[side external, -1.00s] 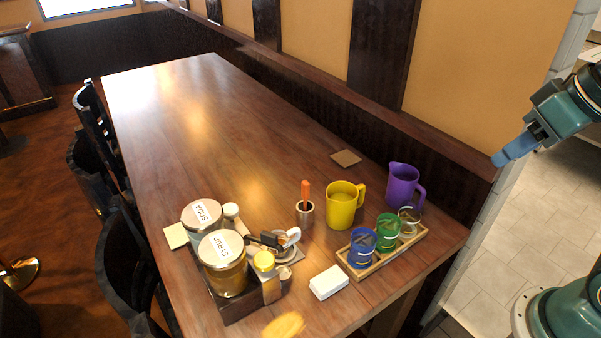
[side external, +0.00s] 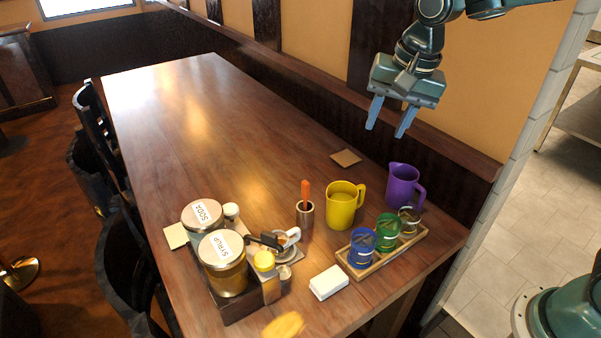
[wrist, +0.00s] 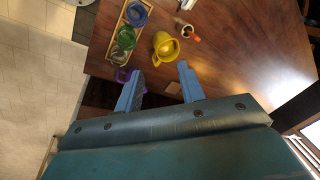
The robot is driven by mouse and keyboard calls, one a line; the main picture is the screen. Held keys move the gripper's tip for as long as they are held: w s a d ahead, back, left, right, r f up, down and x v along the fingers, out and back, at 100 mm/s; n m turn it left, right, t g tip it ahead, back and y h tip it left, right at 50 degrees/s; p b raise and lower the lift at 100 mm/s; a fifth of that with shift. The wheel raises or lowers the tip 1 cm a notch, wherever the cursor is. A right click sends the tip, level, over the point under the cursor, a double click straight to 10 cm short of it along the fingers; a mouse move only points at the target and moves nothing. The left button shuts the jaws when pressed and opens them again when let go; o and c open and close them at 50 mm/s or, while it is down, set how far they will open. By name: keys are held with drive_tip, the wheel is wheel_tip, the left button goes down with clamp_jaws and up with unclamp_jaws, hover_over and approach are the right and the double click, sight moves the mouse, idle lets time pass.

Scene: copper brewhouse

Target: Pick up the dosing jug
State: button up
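Two jugs stand upright on the wooden table; the frames do not tell which is the dosing jug. The yellow jug (side external: 341,207) has its handle to the right in the side view and also shows in the wrist view (wrist: 163,45). The purple jug (side external: 401,186) stands behind and right of it, near the wall. In the wrist view the purple jug (wrist: 123,75) is partly hidden by a finger. My gripper (side external: 388,131) is open and empty, pointing down, well above the table's back edge. Its two blue fingers also show in the wrist view (wrist: 160,72), apart from both jugs.
A wooden tray (side external: 373,268) holds blue, green and clear glasses in front of the jugs. A metal cup (side external: 305,217) with an orange-handled tool stands left. A jar caddy (side external: 229,309) and white block (side external: 329,282) sit nearer.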

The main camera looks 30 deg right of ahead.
drive_tip(key=w+a+f+m+g, duration=0.2)
drive_tip(key=w+a+f+m, duration=0.25)
drive_tip(key=w+f, duration=0.45)
drive_tip(key=m, duration=0.4)
hover_over(297, 227)
wheel_tip(297, 227, down, 12)
drive_tip(key=shift+g, duration=0.4)
drive_tip(key=shift+w+a+f, duration=0.1)
drive_tip(key=shift+f, duration=2.2)
drive_tip(key=shift+w+a+f, duration=0.1)
drive_tip(key=shift+f, duration=2.2)
drive_tip(key=shift+f, duration=0.1)
drive_tip(key=shift+s+d+f, duration=0.15)
drive_tip(key=shift+f, duration=2.35)
drive_tip(key=shift+c, duration=0.2)
clamp_jaws()
